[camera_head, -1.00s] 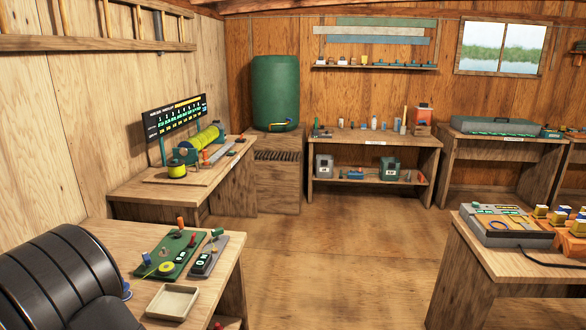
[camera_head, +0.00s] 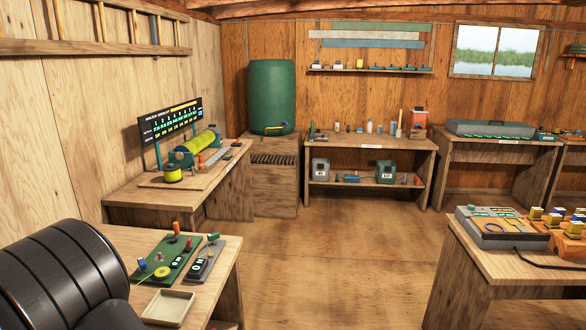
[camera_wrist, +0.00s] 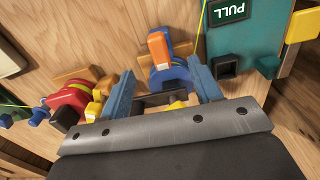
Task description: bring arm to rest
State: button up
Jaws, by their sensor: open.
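My gripper (camera_wrist: 159,68) shows in the wrist view with its two blue fingers spread apart. A blue reel-like part with an orange lever (camera_wrist: 159,46) is between and beyond the fingertips. I cannot tell whether the fingers touch it. Nothing is clearly held. The gripper itself is not seen in the head view.
In the wrist view, a red reel (camera_wrist: 72,103) is left of the fingers and a teal PULL panel (camera_wrist: 238,38) is at the upper right. In the head view, a shallow tray (camera_head: 168,307) and a green board (camera_head: 160,266) lie on the near bench. The middle floor (camera_head: 310,260) is clear.

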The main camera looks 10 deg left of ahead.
notch_tip(320, 180, down, 7)
jog(key=shift+r, duration=0.1)
jog(key=shift+m, duration=1.7)
